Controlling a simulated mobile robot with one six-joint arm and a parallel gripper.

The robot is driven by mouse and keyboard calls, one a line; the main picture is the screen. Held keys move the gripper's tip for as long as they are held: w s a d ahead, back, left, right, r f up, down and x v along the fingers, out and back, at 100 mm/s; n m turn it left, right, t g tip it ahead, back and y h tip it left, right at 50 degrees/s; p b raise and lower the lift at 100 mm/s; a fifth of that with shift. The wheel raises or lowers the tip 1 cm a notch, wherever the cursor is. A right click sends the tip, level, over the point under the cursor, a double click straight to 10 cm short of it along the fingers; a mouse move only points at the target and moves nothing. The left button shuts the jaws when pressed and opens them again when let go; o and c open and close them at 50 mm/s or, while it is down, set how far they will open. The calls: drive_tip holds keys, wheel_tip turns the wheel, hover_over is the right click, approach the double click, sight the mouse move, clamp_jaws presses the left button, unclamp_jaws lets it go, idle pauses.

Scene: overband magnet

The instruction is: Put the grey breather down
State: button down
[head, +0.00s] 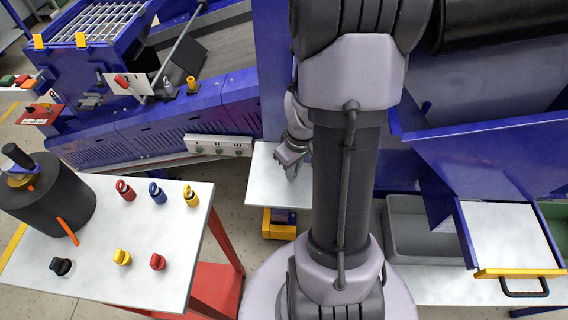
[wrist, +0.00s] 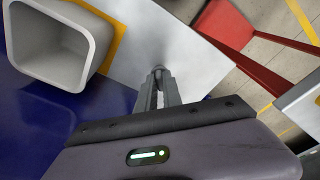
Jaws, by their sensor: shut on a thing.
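My gripper (wrist: 158,95) is shut on a small grey piece, the grey breather (wrist: 158,71), which shows at its fingertips in the wrist view. The breather is over a pale metal plate (wrist: 180,50); whether it touches the plate I cannot tell. In the head view my gripper (head: 291,168) points down over a small white shelf (head: 263,178) in front of the blue machine, left of my arm. The breather is too small to make out there, and my arm hides the shelf's right part.
A white table (head: 150,230) at left bears red, blue and yellow ringed pieces, several knobs and a dark cylinder (head: 52,205). A grey bin (head: 415,235) and a blue tray with a yellow edge (head: 515,240) are at right. A hollow grey box-like part (wrist: 60,45) is left in the wrist view.

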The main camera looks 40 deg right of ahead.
drive_tip(key=shift+w+a+f, duration=0.15)
drive_tip(key=shift+w+f, duration=0.1)
drive_tip(key=shift+f, duration=0.3)
drive_tip(key=shift+s+a+r, duration=0.1)
drive_tip(key=shift+r, duration=0.1)
drive_tip(key=shift+s, duration=0.25)
drive_tip(key=shift+w+f, duration=0.1)
drive_tip(key=shift+f, duration=0.15)
drive_tip(key=c, duration=1.5)
unclamp_jaws()
drive_tip(key=shift+r, duration=0.1)
drive_tip(key=shift+r, duration=0.1)
